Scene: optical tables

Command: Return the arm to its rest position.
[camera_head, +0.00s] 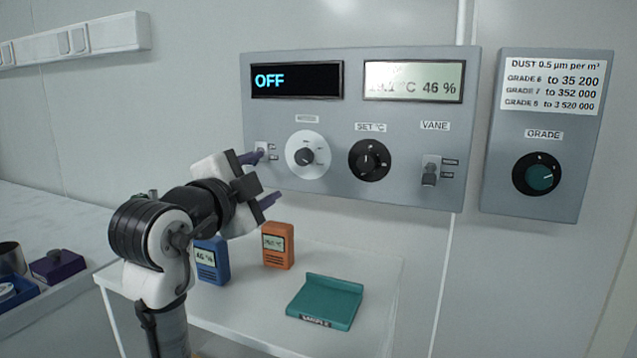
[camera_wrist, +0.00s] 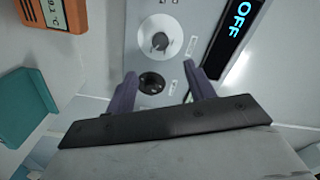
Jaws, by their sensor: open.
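My gripper (camera_head: 262,180) is raised in front of the left part of a grey wall panel (camera_head: 400,196). Its two purple fingers are apart with nothing between them. In the wrist view my gripper (camera_wrist: 160,92) also shows open, with the panel beyond the fingertips. The upper finger is close to a small switch (camera_head: 262,147) at the panel's left edge; whether they touch I cannot tell. The panel's left display (camera_head: 297,80) reads OFF. A white dial (camera_head: 308,155) and a black SET °C dial (camera_head: 369,160) sit below the displays.
A white table below holds a blue meter (camera_head: 212,262), an orange meter (camera_head: 278,246) and a teal holder (camera_head: 325,301). A second panel (camera_head: 541,190) with a GRADE knob is at the right. A tray with a purple box (camera_head: 57,267) is at the far left.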

